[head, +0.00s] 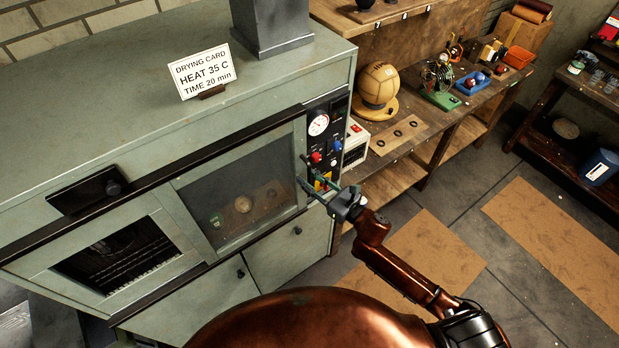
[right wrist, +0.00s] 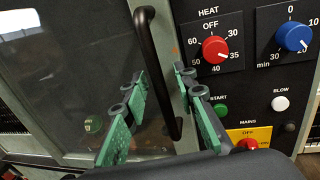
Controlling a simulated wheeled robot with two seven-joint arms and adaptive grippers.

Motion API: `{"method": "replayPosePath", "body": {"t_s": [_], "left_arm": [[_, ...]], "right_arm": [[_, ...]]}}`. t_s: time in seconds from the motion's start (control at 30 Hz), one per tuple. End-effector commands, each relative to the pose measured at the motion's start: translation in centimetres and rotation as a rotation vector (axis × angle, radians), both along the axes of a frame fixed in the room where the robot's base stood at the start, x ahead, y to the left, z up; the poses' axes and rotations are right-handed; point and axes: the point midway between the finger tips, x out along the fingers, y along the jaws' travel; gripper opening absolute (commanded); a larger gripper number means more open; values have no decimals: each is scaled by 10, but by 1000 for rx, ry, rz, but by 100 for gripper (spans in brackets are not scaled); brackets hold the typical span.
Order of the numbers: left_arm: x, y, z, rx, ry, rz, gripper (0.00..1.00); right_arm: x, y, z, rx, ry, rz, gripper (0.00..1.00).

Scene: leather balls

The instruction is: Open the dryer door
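The dryer (head: 90,130) is a pale green cabinet at the left. Its glass door (head: 235,190) covers the right part of the front, its right edge beside the control panel. A ball shows behind the glass. The black bar handle (right wrist: 150,45) stands upright on the door's right edge in the right wrist view. My right gripper (head: 317,182) is at that edge. In the right wrist view its green fingers (right wrist: 160,88) are spread on either side of the handle, with visible gaps. My left gripper is not in view.
The control panel (right wrist: 245,80) with red and blue knobs lies close right of the handle. A drying card (head: 202,72) stands on the dryer top. A workbench (head: 430,120) with a tan ball (head: 379,84) and tools stands to the right. The floor right of my arm is clear.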

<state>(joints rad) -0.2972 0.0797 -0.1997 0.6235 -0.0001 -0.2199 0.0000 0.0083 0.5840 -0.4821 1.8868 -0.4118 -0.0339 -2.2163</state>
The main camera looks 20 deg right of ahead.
Motion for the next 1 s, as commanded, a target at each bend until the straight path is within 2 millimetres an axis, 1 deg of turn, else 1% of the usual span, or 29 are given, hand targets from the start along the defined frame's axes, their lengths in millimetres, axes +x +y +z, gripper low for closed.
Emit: {"method": "replayPosePath", "body": {"t_s": [0.13, 0.5, 1.0], "left_arm": [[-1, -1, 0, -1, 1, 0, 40], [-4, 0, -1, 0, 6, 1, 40], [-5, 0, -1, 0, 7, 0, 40]], "right_arm": [[0, 0, 0, 1, 1, 0, 26], [0, -1, 0, 1, 1, 0, 0], [0, -1, 0, 1, 1, -1, 0]]}}
